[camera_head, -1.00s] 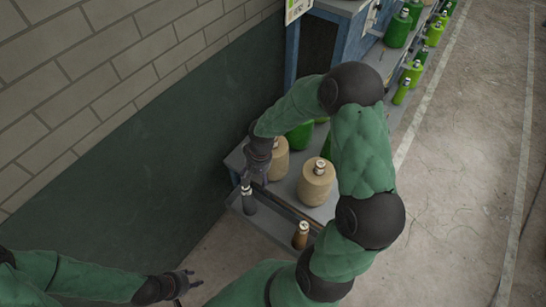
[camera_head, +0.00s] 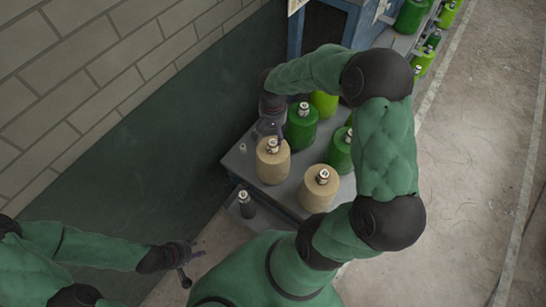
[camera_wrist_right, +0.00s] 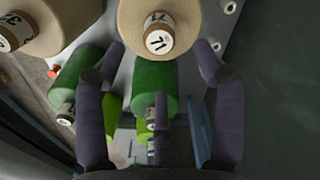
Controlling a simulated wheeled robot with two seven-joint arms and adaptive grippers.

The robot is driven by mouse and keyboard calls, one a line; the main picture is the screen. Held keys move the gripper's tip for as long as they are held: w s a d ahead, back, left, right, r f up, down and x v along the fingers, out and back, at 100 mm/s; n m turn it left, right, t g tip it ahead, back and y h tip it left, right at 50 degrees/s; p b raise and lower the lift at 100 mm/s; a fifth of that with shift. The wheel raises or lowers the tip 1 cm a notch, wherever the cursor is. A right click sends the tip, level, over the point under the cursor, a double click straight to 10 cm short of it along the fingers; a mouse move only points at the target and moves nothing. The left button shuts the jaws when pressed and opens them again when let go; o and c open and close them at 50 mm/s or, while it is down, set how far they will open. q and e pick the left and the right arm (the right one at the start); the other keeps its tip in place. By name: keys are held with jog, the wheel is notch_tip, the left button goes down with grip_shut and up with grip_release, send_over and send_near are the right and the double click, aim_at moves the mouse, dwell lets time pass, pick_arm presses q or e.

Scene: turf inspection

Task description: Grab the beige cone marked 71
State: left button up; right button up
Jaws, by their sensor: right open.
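The beige cone marked 71 (camera_wrist_right: 158,22) is at the top middle of the right wrist view, its label facing the camera. In the head view it appears to be the left beige cone (camera_head: 272,166), upright on the grey shelf (camera_head: 240,158). My right gripper (camera_head: 268,127) is just behind and above that cone. In the wrist view its fingers (camera_wrist_right: 158,48) are spread to either side of the cone's top, with nothing held. Whether they touch the cone I cannot tell. My left gripper (camera_head: 187,257) is empty with fingers apart, low at the left.
A second beige cone (camera_head: 319,190) stands to the right, also in the wrist view (camera_wrist_right: 40,25). Green cones (camera_head: 301,128) stand close behind. The wall (camera_head: 110,180) is close on the left.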

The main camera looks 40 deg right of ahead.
aim_at(273, 142)
notch_tip(273, 142, down, 3)
jog(key=shift+w+d+r, duration=0.1)
jog(key=shift+a+f, duration=0.2)
jog(key=shift+f, duration=2.4)
jog(key=shift+s, duration=0.2)
jog(key=shift+c, duration=0.3)
grip_shut()
jog(key=shift+w+d+r, duration=0.1)
jog(key=shift+w+r, duration=0.05)
